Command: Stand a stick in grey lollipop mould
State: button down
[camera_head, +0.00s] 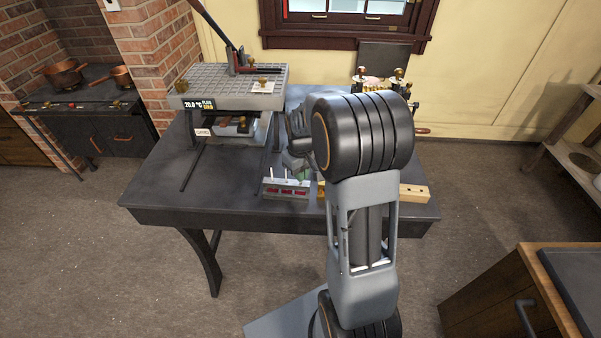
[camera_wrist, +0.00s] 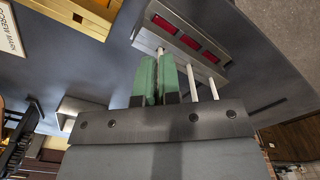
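The grey lollipop mould (camera_head: 286,194) stands near the table's front edge, with red windows along its front. It also shows at the top of the wrist view (camera_wrist: 225,70). Two white sticks stand upright in it, a middle stick (camera_wrist: 191,82) and an end stick (camera_wrist: 213,86). My gripper's green fingers (camera_wrist: 157,80) are close together around a third white stick (camera_wrist: 160,51), whose end meets the mould at its remaining slot. Most of that stick is hidden between the fingers. In the head view my arm partly hides the gripper.
A wooden block (camera_head: 413,192) lies right of the mould. A grey gridded machine (camera_head: 228,88) with a lever stands at the back left of the table (camera_head: 158,190). A brass-knobbed device (camera_head: 372,84) stands behind my arm. The front left of the table is clear.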

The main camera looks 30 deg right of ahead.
jog(key=shift+f+b, duration=0.8)
jog(key=shift+f, duration=0.4)
jog(key=c, duration=0.9)
grip_release()
jog(key=shift+r, duration=0.25)
jog(key=shift+r+p, duration=0.85)
jog(key=shift+p, duration=0.05)
jog(key=shift+r, duration=0.2)
jog(key=shift+r+p, duration=0.75)
jog(key=shift+r, duration=0.05)
jog(key=shift+r, duration=0.15)
jog(key=shift+r+p, duration=0.8)
jog(key=shift+r, duration=0.05)
